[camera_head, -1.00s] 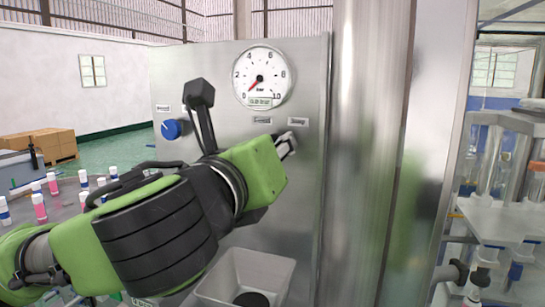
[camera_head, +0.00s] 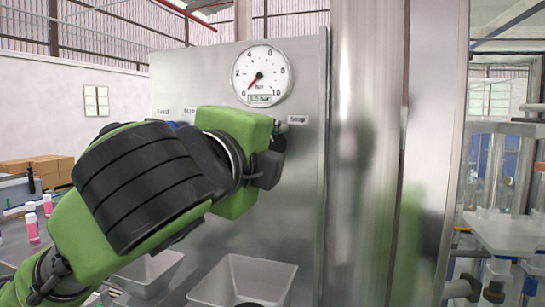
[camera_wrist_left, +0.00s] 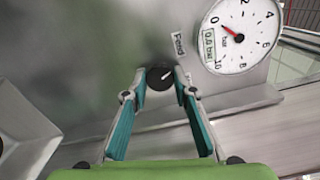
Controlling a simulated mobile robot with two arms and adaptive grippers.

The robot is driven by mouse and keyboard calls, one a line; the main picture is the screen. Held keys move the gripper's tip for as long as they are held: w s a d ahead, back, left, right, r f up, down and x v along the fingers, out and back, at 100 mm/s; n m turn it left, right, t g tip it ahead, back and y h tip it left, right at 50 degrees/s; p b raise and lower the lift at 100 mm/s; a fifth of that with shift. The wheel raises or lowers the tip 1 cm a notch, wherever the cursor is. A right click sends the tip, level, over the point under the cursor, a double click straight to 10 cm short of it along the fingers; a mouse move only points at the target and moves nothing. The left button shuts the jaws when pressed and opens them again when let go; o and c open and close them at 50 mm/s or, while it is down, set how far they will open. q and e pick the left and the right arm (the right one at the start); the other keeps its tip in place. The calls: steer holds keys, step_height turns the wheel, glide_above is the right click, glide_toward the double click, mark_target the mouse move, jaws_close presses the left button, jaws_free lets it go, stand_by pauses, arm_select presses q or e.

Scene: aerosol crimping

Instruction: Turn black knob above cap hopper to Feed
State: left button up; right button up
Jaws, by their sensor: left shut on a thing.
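The black knob (camera_wrist_left: 159,77) is between the fingertips of my left gripper (camera_wrist_left: 160,84) in the wrist view. The fingers touch it from both sides and are shut on it. Its white pointer mark slants to the upper right, and the Feed label (camera_wrist_left: 179,45) lies just above and right of it. In the head view my left gripper (camera_head: 277,140) reaches the steel panel below the gauge and hides the knob. The cap hopper (camera_head: 243,279) is a grey open bin below, with something dark inside. My right gripper is not in view.
A round pressure gauge (camera_head: 262,76) sits above the gripper. A second grey bin (camera_head: 148,274) is left of the hopper. A thick steel column (camera_head: 368,150) stands close on the right. Bottles stand at the far left.

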arm_select(q)
steer(key=shift+n+b, duration=0.9)
steer(key=shift+n, duration=1)
steer(key=o, duration=1.1)
steer(key=shift+s, duration=0.1)
